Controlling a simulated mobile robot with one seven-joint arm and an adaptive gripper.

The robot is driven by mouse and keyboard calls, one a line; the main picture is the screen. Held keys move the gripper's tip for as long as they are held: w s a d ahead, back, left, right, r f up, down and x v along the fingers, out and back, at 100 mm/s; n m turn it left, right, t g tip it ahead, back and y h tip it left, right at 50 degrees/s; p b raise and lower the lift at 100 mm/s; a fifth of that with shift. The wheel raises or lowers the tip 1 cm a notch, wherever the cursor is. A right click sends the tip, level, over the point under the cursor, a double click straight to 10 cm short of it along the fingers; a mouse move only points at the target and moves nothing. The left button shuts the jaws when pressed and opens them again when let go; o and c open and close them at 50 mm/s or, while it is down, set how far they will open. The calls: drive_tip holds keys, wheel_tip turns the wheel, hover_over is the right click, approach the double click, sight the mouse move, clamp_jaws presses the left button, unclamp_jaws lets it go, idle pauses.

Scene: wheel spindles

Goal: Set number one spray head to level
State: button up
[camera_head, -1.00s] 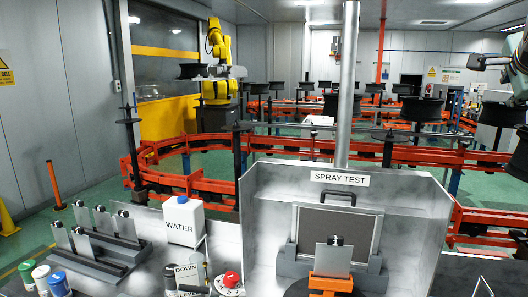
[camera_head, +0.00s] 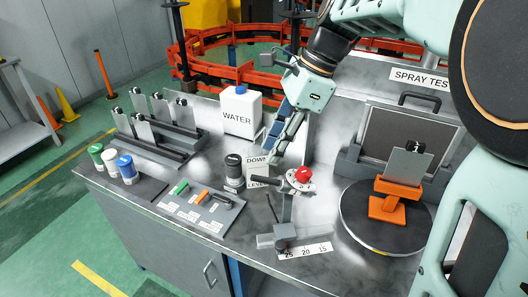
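A white sign reading DOWN (camera_head: 257,160) stands on the grey bench top, with a second sign, partly hidden, just below it. A red knob (camera_head: 303,174) sits on a round metal flange right of the signs, with a dark lever-like part (camera_head: 284,182) reaching left from it. No number one mark is readable, so I cannot tell which part is that spray head. My gripper (camera_head: 276,150) points down above and behind the signs and the knob, its fingers partly overlapping each other in view. It appears to hold nothing, and its opening cannot be made out.
A white WATER container (camera_head: 241,112) stands behind. An orange stand with a grey plate (camera_head: 406,170) sits on a dark turntable (camera_head: 350,222) at right. A scale strip (camera_head: 305,250) lies at the front edge.

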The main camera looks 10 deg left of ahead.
sight(257, 176)
drive_tip(key=x, duration=0.9)
drive_tip(key=shift+f, duration=0.4)
clamp_jaws()
